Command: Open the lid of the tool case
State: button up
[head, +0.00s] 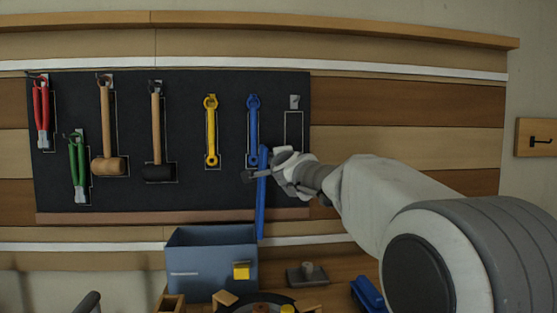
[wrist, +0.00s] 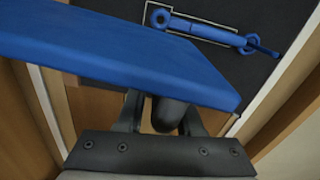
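The tool case (head: 205,272) is a grey-blue box on the bench with a yellow latch (head: 241,271) on its front. Its top is uncovered, and its dark inside shows. The blue lid (head: 262,210) stands upright, nearly edge-on, by the case's right side. My gripper (head: 264,172) is at the upper part of the lid, with a dark tip showing to its left. In the wrist view the lid (wrist: 120,45) crosses in front of my fingers and hides their tips. The fingers look apart, with a dark rounded piece between them; contact with the lid is unclear.
A black tool board (head: 180,110) behind holds several tools, among them a blue wrench (head: 253,125) close to my gripper. A grey block with a knob (head: 307,275) and a blue item (head: 367,294) lie right of the case. Small wooden pieces stand in front.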

jog(key=shift+o, duration=1)
jog(key=shift+s+r, duration=0.1)
jog(key=s+d+b, duration=0.1)
jog(key=s, duration=1.6)
jog(key=shift+s, duration=0.1)
